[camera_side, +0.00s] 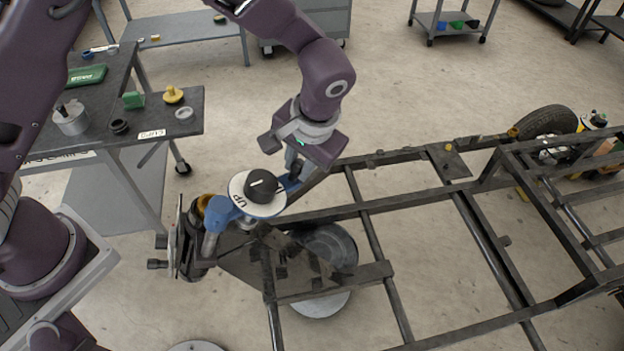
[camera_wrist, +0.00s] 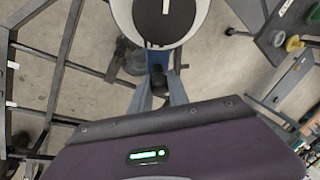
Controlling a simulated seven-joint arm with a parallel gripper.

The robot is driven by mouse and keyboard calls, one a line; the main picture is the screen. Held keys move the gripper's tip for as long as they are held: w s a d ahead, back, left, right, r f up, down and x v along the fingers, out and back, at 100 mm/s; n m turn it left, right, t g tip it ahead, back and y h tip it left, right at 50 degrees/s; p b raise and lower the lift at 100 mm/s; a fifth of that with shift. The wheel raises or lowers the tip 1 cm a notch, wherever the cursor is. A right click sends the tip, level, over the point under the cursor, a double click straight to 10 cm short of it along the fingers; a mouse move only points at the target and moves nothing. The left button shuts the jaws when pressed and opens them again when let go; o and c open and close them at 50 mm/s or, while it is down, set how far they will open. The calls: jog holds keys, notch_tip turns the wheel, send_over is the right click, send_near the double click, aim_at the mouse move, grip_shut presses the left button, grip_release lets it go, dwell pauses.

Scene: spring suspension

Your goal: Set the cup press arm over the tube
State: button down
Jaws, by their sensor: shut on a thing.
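The cup press arm (camera_side: 222,208) is blue, with a white disc marked "UP" (camera_side: 240,202) and a black knob (camera_side: 262,186) on top. It lies at the near-left corner of the dark frame, its left end at a grey post (camera_side: 210,243). My gripper (camera_side: 291,180) is shut on the arm's right end, just right of the disc. In the wrist view the disc (camera_wrist: 180,38) is at the top, and my gripper (camera_wrist: 158,82) closes around the arm's dark handle end (camera_wrist: 159,84). A small grey metal part shows under the disc; I cannot tell whether it is the tube.
The dark welded frame (camera_side: 365,207) fills the middle and right. A hub with a plate (camera_side: 178,240) stands left of the press arm.

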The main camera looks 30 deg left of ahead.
jog(key=s+a+r+n+g+y, duration=0.1)
jog(key=a+r+n+y, duration=0.1)
jog(key=a+n, duration=0.3)
jog(key=s+a+r+n+g+y, duration=0.1)
jog(key=s+a+r+n+y, duration=0.1)
jog(key=a+n, duration=0.4)
jog(key=shift+s+a+r+n, duration=0.3)
jog(key=shift+a+r, duration=0.45)
jog(key=shift+a, duration=1.15)
jog(key=c, duration=1.3)
grip_release()
jog(key=shift+s, duration=0.1)
jog(key=shift+c, duration=0.2)
jog(key=shift+o, duration=0.4)
